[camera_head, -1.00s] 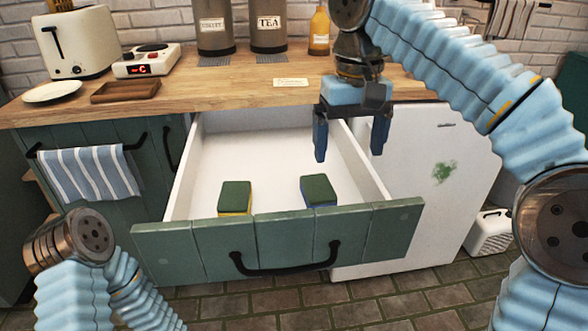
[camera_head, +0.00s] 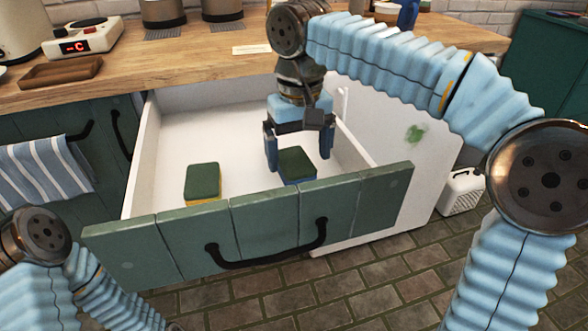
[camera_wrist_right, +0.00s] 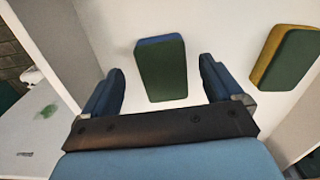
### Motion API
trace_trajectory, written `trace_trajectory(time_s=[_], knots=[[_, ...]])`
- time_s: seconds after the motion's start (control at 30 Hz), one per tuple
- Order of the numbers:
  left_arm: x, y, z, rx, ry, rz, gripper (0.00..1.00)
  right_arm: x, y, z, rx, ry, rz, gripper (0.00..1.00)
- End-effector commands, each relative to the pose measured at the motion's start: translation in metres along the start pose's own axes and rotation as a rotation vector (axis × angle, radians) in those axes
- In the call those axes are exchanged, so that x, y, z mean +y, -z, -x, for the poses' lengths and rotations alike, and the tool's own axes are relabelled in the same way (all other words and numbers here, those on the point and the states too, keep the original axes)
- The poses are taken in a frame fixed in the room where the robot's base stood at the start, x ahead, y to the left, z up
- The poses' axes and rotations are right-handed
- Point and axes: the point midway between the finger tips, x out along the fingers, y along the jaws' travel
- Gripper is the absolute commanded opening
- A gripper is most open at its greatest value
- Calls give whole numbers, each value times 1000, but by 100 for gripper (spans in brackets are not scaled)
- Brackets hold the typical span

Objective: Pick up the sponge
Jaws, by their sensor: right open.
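Two sponges lie apart on the white floor of the open drawer (camera_head: 240,112). The left one (camera_head: 202,182) has a green top and a yellow lower layer. The right one (camera_head: 296,164) has a green top and a blue lower layer. My right gripper (camera_head: 298,165) is open and empty, its blue fingers pointing down over the blue-green sponge. In the right wrist view this sponge (camera_wrist_right: 162,70) shows ahead of and between the open fingertips; contact cannot be told. The yellow-green sponge (camera_wrist_right: 284,60) is at the right there. My left gripper is out of view; only my left arm shows.
The green drawer front (camera_head: 180,238) with a black handle (camera_head: 268,256) stands between the sponges and the open floor. White side walls bound the drawer. The wooden counter (camera_head: 190,65) holds a scale (camera_head: 84,38) and a wooden tray (camera_head: 60,72).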

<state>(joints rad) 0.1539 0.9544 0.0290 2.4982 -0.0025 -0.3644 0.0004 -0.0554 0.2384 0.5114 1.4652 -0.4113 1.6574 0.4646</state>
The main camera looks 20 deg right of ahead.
Motion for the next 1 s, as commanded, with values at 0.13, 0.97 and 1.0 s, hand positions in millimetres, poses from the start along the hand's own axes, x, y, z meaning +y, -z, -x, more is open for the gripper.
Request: trace_trajectory(time_s=[0.13,0.97,1.0], knots=[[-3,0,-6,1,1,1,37,-2,-2,-25,-2,-1,-2,94],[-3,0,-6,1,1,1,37,-2,-1,-31,-1,1,-1,34],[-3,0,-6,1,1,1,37,-2,-1,-31,-1,1,-1,34]])
